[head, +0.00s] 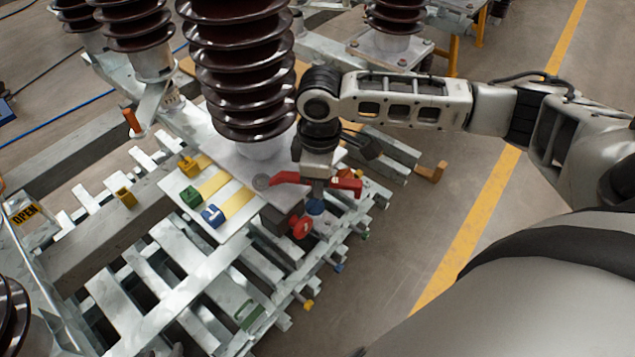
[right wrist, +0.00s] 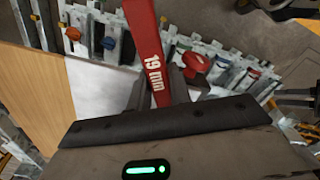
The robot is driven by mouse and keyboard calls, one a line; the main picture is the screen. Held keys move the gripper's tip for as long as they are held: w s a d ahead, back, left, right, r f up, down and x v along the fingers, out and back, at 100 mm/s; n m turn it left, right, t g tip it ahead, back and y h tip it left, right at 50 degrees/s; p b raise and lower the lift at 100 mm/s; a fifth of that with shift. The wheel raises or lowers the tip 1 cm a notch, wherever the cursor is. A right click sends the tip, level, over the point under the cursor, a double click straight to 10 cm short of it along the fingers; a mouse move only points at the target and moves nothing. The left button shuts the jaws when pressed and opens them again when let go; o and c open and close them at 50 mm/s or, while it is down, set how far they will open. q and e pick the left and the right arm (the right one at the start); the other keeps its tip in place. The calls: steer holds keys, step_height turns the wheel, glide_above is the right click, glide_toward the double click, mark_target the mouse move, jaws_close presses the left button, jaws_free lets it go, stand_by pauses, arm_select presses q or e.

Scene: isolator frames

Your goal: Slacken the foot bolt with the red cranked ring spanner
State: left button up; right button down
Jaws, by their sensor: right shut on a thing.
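The red cranked ring spanner (head: 345,184) lies roughly level beside the foot of the brown ribbed insulator (head: 240,70). In the right wrist view its red shank (right wrist: 150,55), marked "19 mm", runs up out of the picture. My right gripper (head: 318,188) is shut on the spanner's middle. I cannot tell whether this is the ring or the foot bolt, or whether the ring is seated. My left gripper is not in view.
A pale board (head: 175,190) with green, blue and yellow pieces lies left of the spanner. A red knob (head: 302,227) sits just below my right gripper. Slatted metal framework (head: 190,265) with gaps fills the lower left. Open floor (head: 400,230) lies right.

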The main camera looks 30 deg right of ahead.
steer(key=shift+r, duration=1.15)
